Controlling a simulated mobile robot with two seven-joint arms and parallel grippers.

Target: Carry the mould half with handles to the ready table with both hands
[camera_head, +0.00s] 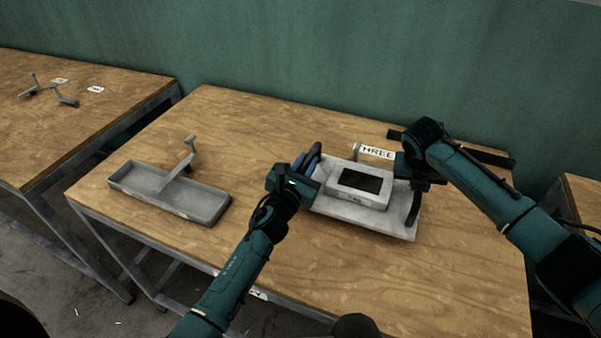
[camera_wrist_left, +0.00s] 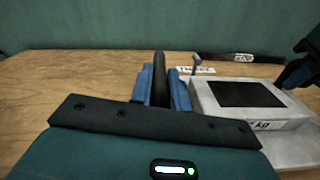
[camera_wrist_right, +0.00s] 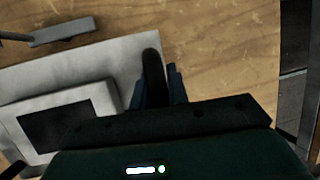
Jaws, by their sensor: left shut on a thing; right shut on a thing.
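The mould half (camera_head: 366,212) is a light grey plate with a raised block and a dark rectangular recess, at the right part of the wooden table in the head view. It also shows in the left wrist view (camera_wrist_left: 285,126) and the right wrist view (camera_wrist_right: 80,75). My left gripper (camera_head: 308,168) is shut on the dark handle (camera_wrist_left: 159,78) at its left side. My right gripper (camera_head: 415,182) is shut on the dark handle (camera_wrist_right: 153,75) at its right side; its fingertips are partly hidden in the head view. I cannot tell whether the plate touches the tabletop.
A grey tray (camera_head: 213,205) with a tool (camera_head: 182,163) across it stands at the left of this table. A label stand (camera_head: 376,152) and a dark bar (camera_head: 480,152) are behind the mould half. Another table (camera_head: 60,125) with small tools and labels stands further left. A green wall rises behind.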

